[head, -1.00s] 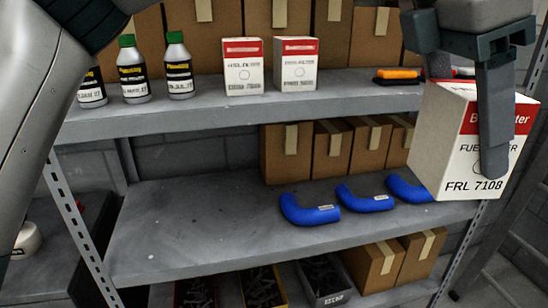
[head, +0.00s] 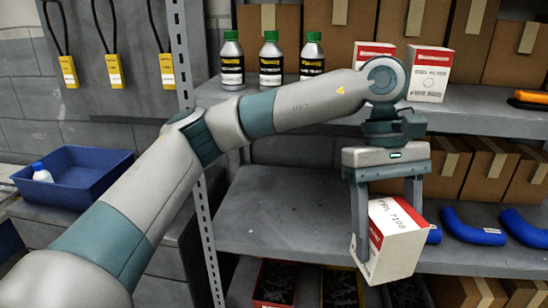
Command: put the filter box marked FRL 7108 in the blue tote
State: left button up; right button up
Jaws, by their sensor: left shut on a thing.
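The filter box marked FRL 7108 (head: 398,248) is white with a red side and hangs tilted in front of the shelf unit. My left gripper (head: 388,235) is shut on it, one finger on each side, pointing down. The blue tote (head: 88,172) stands open at the far left on a grey surface, well to the left of the gripper. My right gripper is not in view.
Two other red and white filter boxes (head: 428,75) and several green-capped bottles (head: 232,62) stand on the upper shelf (head: 480,122). Blue hoses (head: 472,228) lie on the middle shelf. A perforated shelf post (head: 183,55) stands between the tote and the box.

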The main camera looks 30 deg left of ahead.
pick_arm(q)
jog(key=a+f+m+g+y, duration=0.1)
jog(key=a+f+m+y, duration=0.2)
jog(key=a+f+m, duration=0.5)
jog(key=a+f, duration=0.6)
jog(key=a, duration=0.2)
jog(key=shift+w+f, duration=0.3)
jog(key=shift+w, duration=0.1)
